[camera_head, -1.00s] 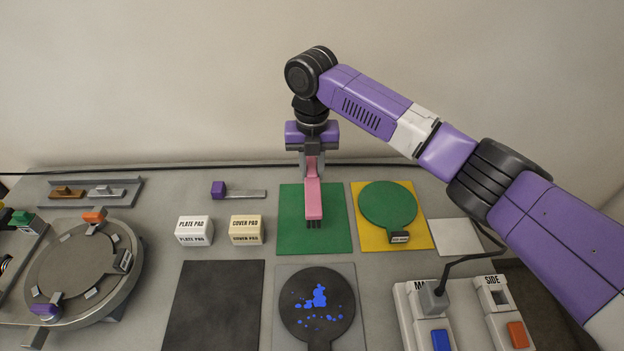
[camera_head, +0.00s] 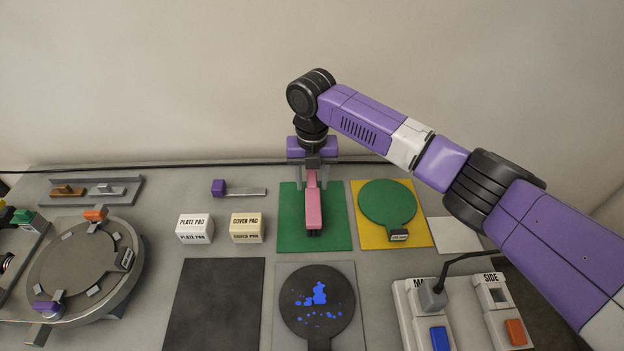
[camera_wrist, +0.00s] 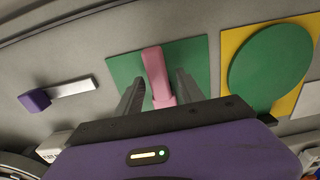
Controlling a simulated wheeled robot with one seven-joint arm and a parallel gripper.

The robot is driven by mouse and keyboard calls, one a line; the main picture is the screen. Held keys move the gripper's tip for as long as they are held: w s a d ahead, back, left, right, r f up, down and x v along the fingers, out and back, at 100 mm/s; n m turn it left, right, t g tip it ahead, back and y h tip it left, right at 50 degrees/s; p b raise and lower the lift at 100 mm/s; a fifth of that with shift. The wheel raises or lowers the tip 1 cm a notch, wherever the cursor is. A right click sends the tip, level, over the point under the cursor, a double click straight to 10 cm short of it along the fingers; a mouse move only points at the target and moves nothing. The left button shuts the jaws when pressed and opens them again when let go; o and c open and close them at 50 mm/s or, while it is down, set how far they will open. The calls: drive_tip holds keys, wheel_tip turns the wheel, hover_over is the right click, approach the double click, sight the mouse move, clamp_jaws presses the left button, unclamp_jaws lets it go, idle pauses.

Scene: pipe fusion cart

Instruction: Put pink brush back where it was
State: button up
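The pink brush (camera_head: 313,212) rests on the green square mat (camera_head: 340,238), its handle toward the back wall and its dark bristle end toward the front. My gripper (camera_head: 313,183) is at the handle end with its fingers spread, one on each side. In the wrist view the pink brush (camera_wrist: 156,72) lies between the open fingers of my gripper (camera_wrist: 160,92), with a gap on both sides. The brush's near end is partly hidden behind the gripper body there.
A yellow mat (camera_head: 421,238) with a green disc (camera_head: 388,204) lies to the right. White and cream pad blocks (camera_head: 194,229) (camera_head: 246,228) stand to the left. A grey plate with a blue-spotted dark disc (camera_head: 318,325) is in front, near a switch box (camera_head: 460,328).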

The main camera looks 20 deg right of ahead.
wheel_tip(320, 180, up, 12)
drive_tip(key=b, duration=0.2)
drive_tip(key=shift+r, duration=0.15)
idle(0.7)
